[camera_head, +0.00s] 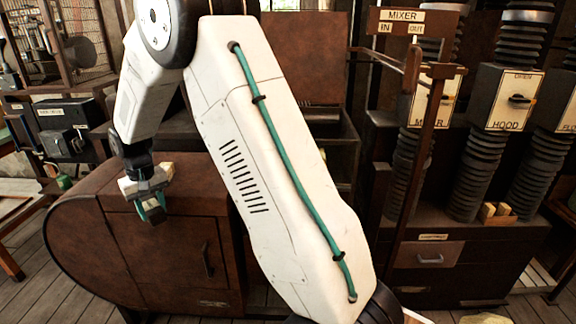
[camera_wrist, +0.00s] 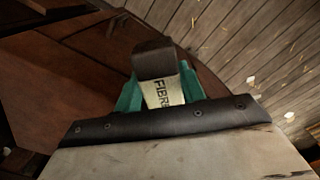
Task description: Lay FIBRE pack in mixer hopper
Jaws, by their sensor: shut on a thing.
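My gripper (camera_head: 152,208) hangs at the left in the head view with its teal fingers pointing down, shut on the FIBRE pack. The pack shows in the wrist view as a cream piece (camera_wrist: 162,93) lettered FIBRE between the teal fingers. A dark brown block shows at the fingertips; I cannot tell whether it is part of the pack. The gripper appears in front of or above a brown round-ended cabinet (camera_head: 165,270). Behind my arm, a dark open-topped box (camera_head: 342,150) has a raised rust-brown lid (camera_head: 305,58). Its inside is mostly hidden; I cannot tell whether it is the mixer hopper.
A MIXER sign with IN and OUT plates (camera_head: 405,17) stands at upper right by a brown lever post (camera_head: 418,170). Control boxes (camera_head: 506,97) with ribbed black columns stand right. A mesh cage (camera_head: 75,40) is at upper left. Plank floor (camera_head: 70,285) is clear at lower left.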

